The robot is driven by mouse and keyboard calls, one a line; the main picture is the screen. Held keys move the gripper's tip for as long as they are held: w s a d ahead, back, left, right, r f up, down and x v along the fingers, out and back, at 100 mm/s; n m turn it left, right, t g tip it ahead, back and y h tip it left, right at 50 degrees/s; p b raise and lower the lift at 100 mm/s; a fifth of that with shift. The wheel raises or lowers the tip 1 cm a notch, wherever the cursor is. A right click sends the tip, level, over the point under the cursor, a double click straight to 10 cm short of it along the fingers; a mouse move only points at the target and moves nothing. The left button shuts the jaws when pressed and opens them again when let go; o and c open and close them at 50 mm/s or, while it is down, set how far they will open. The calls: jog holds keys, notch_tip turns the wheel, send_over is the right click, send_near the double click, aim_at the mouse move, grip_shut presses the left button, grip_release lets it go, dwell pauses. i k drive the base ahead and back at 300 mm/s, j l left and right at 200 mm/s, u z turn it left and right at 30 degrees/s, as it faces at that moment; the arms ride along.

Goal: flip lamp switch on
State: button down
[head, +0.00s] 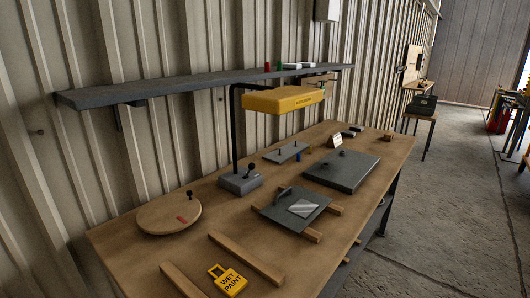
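A lamp stands at the back of the wooden workbench. Its yellow lamp head (283,98) hangs on a dark post above a grey base box (241,184). A small black switch lever (250,170) with a round knob sticks up from the top of the base. Its exact tilt is too small to tell. I see no clear glow under the lamp head. My gripper is not in view.
The workbench (340,236) also holds a round wooden disc (168,214) with a black knob, a grey plate (292,210) on wooden strips, a dark flat panel (342,171) and a yellow "WET PAINT" tag (228,280). A grey shelf (190,85) runs along the wall above. Open floor (440,220) lies right.

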aim_at(251, 167)
jog(key=i+z, duration=0.1)
jog(key=i, duration=0.6)
jog(key=i+j, duration=0.15)
jog(key=i, duration=0.55)
jog(key=l+z, duration=0.05)
